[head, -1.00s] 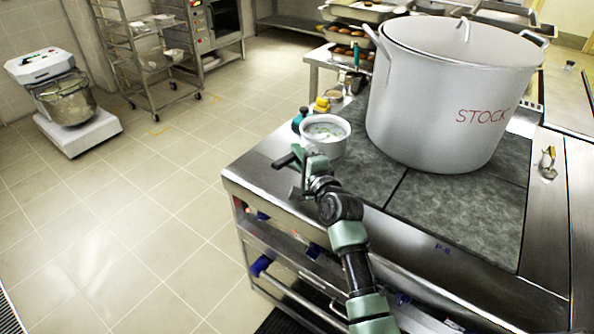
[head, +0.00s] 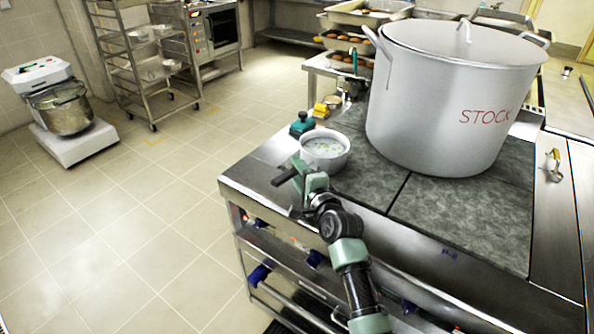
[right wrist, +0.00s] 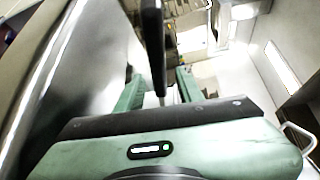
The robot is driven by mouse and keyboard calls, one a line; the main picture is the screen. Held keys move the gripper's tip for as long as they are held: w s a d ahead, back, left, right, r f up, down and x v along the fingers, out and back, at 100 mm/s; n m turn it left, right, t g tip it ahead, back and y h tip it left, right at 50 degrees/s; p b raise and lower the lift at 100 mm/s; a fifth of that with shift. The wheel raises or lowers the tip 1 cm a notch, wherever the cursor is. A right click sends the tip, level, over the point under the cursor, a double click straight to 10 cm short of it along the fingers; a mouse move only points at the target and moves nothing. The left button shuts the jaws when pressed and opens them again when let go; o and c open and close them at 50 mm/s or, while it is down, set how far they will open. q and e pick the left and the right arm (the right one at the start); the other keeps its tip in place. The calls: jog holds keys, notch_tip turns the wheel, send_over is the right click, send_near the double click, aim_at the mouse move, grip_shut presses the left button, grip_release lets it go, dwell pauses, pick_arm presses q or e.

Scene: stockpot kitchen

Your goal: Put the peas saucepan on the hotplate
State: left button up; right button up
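The peas saucepan (head: 338,162) is a small pale pan with green peas in whitish liquid. In the head view it is level at the left end of the dark grey hotplate (head: 455,222), left of the big stockpot. I cannot tell whether its base touches the surface. My right gripper (head: 303,178) is at the pan's near left side, around its dark handle (head: 284,177). In the right wrist view the handle (right wrist: 153,45) runs between the green fingers; how tightly they close on it is hard to see. My left gripper is not in view.
A large stockpot (head: 440,115) marked STOCK fills the back of the hotplate. A teal-topped object (head: 302,124) stands just behind the saucepan. The steel front edge is close to my right arm. The front hotplate area is clear.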

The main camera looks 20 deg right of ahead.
jog(key=shift+r, duration=0.2)
jog(key=s, duration=0.4)
jog(key=s+d, duration=0.1)
jog(key=s, duration=0.3)
jog(key=s+r, duration=0.1)
jog(key=s, duration=0.3)
jog(key=shift+d, duration=0.15)
